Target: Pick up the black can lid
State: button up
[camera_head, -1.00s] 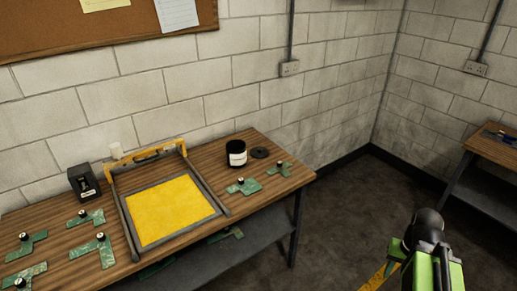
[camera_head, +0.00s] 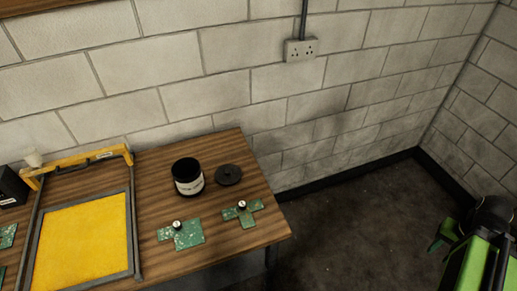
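The black can lid (camera_head: 228,174) lies flat on the wooden table, near its right end. It is a round dark disc with a small raised middle. It sits just right of the black can (camera_head: 188,177), which stands upright with a white label band, and the two look slightly apart. My green and black arm shows at the lower right edge, over the floor and well right of the table. A green part that may be my gripper (camera_head: 445,235) shows there. I cannot make out its fingertips or whether it is open.
A yellow screen in a grey frame (camera_head: 88,245) fills the table's left. The wooden table (camera_head: 225,143) meets a block wall behind. The floor right of it is clear.

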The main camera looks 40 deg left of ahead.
aim_at(226, 173)
jog(key=i, duration=1.15)
jog(key=u, duration=4.5)
jog(key=i, duration=0.1)
jog(key=z, duration=2.15)
jog(key=k, duration=0.2)
jog(key=u, duration=1.75)
jog(key=i, duration=1)
jog(key=u, duration=0.3)
